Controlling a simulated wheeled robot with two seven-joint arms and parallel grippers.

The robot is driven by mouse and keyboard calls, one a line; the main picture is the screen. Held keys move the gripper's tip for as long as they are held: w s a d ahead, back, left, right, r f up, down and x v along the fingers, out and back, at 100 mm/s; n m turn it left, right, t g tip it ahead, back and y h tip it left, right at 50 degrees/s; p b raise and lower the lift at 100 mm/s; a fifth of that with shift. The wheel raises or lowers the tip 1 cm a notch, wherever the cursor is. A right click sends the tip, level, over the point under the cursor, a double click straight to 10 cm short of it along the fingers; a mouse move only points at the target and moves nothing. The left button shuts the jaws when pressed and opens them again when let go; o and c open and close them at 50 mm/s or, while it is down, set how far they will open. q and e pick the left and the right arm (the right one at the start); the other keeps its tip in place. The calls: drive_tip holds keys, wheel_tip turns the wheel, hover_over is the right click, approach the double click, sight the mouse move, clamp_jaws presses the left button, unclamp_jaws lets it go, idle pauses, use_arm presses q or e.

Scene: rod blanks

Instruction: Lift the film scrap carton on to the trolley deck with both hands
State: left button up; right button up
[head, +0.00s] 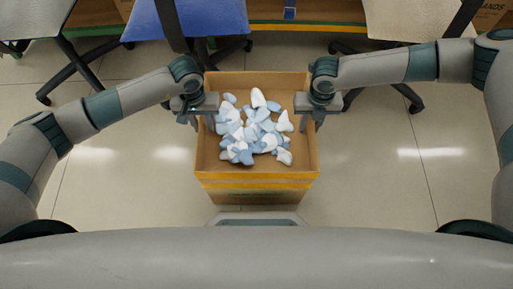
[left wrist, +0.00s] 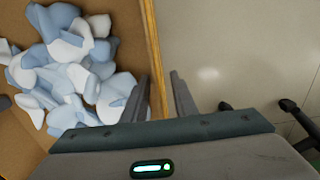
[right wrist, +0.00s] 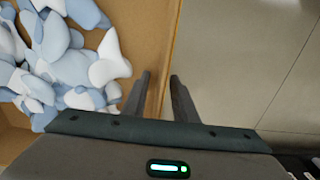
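The film scrap carton (head: 258,178) is an open brown box with a yellow band, upright in the middle of the head view. Blue and white film scraps (head: 250,130) lie in it. My left gripper (head: 200,122) is at its left wall, and the left wrist view shows the fingers (left wrist: 160,85) apart on either side of the wall (left wrist: 153,45). My right gripper (head: 311,122) is at the right wall; its fingers (right wrist: 160,85) also straddle the wall (right wrist: 170,40) with a gap. The carton's underside is hidden. I cannot make out the trolley deck.
A blue chair (head: 200,18) stands behind the carton, with a light chair (head: 32,18) at the far left and another (head: 410,18) at the right. Their dark legs reach over the floor. The tiled floor (head: 385,165) is clear on both sides of the carton.

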use_arm(q)
clamp_jaws()
use_arm(e)
clamp_jaws()
drive_tip(key=shift+w, duration=0.1)
idle(1.1)
